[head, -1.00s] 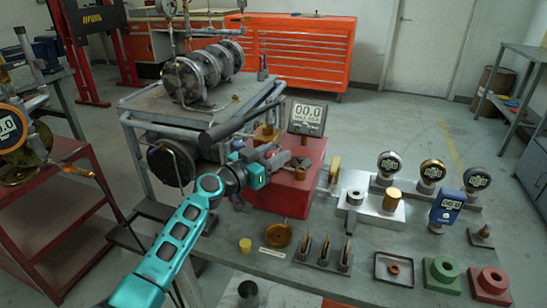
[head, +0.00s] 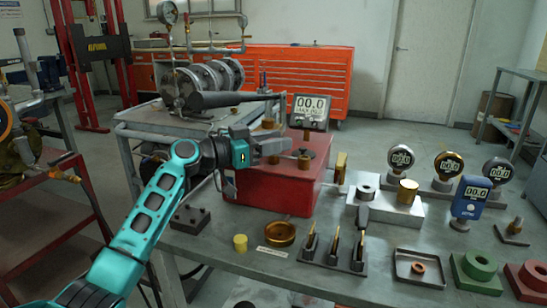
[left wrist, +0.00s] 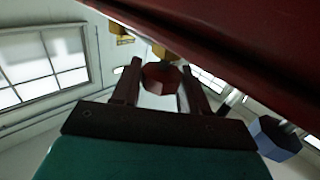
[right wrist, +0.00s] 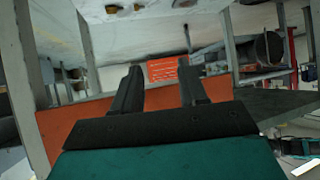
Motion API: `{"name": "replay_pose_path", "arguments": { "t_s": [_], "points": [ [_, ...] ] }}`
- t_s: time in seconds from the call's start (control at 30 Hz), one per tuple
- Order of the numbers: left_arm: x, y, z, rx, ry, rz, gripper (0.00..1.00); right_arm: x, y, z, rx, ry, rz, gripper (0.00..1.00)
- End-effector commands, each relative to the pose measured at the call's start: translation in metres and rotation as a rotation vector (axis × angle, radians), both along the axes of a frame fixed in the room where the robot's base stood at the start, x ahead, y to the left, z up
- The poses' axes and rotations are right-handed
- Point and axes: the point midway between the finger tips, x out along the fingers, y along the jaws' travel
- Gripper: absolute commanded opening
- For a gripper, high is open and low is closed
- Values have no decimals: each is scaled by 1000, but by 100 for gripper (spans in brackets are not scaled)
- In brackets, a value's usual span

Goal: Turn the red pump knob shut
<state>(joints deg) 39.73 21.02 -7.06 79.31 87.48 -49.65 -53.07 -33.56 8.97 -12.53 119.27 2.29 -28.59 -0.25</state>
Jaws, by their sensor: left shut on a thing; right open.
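The red pump (head: 270,195) is a red box on the grey bench, with a black lever (head: 235,100) above it and a digital display reading 00.0 (head: 311,106) behind. My left gripper (head: 272,143) reaches over the top of the pump from the left. In the left wrist view, a dark red, faceted knob (left wrist: 160,77) sits between its fingers, and the gripper is shut on it. In the head view I cannot make out the knob behind the fingers. My right gripper (right wrist: 158,72) is open and empty in the right wrist view, and is outside the head view.
A brass dish (head: 280,233) and a yellow cylinder (head: 240,243) lie in front of the pump. A stand of pointed pins (head: 335,250), a square tray (head: 420,278) and several gauges stand to the right. A flanged pipe assembly (head: 195,85) sits on a cart behind.

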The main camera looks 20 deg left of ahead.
Motion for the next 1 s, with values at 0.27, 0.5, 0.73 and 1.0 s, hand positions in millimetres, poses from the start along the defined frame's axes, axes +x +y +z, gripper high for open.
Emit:
{"name": "replay_pose_path", "arguments": {
  "t_s": [0.27, 0.5, 0.73, 1.0],
  "points": [
    [0, 1, 2, 1, -4, -26, 13, 1, 2, -6, 6, -4, 0, 43],
    [0, 1, 2, 1, -4, -26, 46, 2, 4, -4, 16, -7, -6, 43],
    [-1, 1, 1, 1, -2, -26, 64, 1, 4, -5, 16, -6, -7, 43],
    [-3, 3, 0, 2, -1, -26, 64, 0, 4, -8, 14, 0, -7, 43]
  ]
}}
